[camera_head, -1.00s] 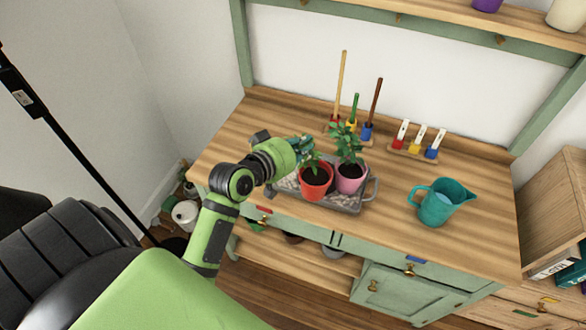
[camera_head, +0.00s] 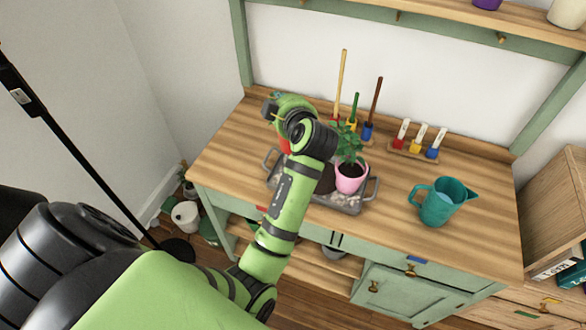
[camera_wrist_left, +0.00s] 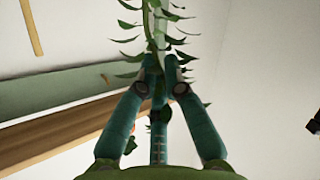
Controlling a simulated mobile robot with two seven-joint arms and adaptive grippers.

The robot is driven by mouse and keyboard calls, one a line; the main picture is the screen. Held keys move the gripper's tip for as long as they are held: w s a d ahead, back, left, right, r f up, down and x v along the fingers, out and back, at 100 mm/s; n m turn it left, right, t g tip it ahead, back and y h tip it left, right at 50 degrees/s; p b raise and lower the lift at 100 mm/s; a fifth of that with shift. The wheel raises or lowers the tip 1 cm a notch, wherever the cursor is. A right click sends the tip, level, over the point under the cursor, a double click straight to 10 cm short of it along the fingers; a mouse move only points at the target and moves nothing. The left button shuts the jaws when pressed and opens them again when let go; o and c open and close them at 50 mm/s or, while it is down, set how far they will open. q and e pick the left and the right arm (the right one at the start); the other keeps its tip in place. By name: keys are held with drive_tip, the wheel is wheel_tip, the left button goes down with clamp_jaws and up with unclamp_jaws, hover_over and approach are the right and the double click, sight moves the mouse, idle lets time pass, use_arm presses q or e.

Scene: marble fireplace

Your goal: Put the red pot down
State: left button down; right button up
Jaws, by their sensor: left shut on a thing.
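The red pot (camera_head: 285,146) shows only as a small red patch behind my left arm; the rest is hidden. My left gripper is mostly hidden in the head view. In the left wrist view its teal fingers (camera_wrist_left: 160,78) are closed around a thin plant stem, with green leaves (camera_wrist_left: 150,28) spreading above them. The pot itself is outside that view. The grey tray (camera_head: 350,206) lies on the wooden worktop, partly covered by my arm. The pink pot (camera_head: 350,180) with its leafy plant stands upright in it. My right gripper is not in view.
A teal watering jug (camera_head: 440,203) stands on the right of the worktop. Upright coloured tools (camera_head: 368,112) and a rack of small tools (camera_head: 418,146) stand along the back. Bare worktop (camera_head: 235,140) lies left of the tray.

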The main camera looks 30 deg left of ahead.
sight(284, 145)
use_arm(q)
drive_tip(key=r+p, duration=0.1)
drive_tip(key=p, duration=0.3)
drive_tip(key=shift+r+n+g, duration=0.15)
drive_tip(key=shift+n+g, duration=0.15)
drive_tip(key=shift+g, duration=0.1)
drive_tip(key=shift+s+p, duration=0.1)
drive_tip(key=shift+p, duration=0.3)
drive_tip(key=shift+f, duration=0.5)
wheel_tip(284, 145, down, 10)
drive_tip(key=b, duration=0.6)
drive_tip(key=c, duration=1.3)
unclamp_jaws()
drive_tip(key=shift+c, duration=0.2)
